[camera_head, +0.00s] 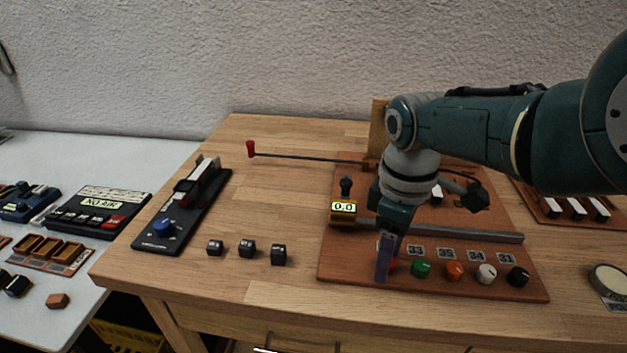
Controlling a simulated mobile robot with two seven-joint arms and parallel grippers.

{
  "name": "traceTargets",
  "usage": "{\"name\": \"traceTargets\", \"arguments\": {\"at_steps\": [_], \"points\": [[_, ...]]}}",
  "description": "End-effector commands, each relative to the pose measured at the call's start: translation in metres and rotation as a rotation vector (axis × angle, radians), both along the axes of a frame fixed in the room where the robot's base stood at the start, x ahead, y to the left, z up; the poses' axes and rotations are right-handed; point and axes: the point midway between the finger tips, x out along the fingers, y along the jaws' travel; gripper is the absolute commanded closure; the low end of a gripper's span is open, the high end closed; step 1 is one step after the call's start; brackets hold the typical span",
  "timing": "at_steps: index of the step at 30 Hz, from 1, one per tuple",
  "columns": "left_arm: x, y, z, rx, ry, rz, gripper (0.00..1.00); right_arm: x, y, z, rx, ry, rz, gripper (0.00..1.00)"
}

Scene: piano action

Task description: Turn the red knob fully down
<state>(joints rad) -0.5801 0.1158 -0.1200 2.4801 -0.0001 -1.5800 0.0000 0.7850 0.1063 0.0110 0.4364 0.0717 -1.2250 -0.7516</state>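The red knob (393,264) sits at the left end of a row of knobs on the brown board, mostly hidden behind my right gripper. My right gripper (385,262) points down at the knob, its purple-blue finger in front of it. I cannot tell whether the fingers touch or grip the knob, or how far apart they are. My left gripper does not show.
Green (421,268), orange, white and black knobs stand to the right on the brown board (340,268). Several small black blocks (247,248) lie left on the wooden table (190,290).

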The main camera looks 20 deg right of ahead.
Motion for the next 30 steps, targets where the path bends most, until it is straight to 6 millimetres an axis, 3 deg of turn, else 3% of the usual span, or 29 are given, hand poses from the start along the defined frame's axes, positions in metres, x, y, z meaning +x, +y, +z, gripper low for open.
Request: {"name": "traceTargets", "arguments": {"at_steps": [10, 21, 30], "points": [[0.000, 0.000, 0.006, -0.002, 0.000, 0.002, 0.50, 0.000, 0.000, 0.006, 0.000, 0.000, -0.001, 0.38], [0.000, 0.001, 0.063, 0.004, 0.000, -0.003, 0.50, 0.000, 0.000, 0.075, -0.001, -0.002, 0.000, 0.38], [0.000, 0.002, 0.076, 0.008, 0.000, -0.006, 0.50, 0.000, 0.000, 0.100, -0.001, 0.001, -0.001, 0.38]]}}
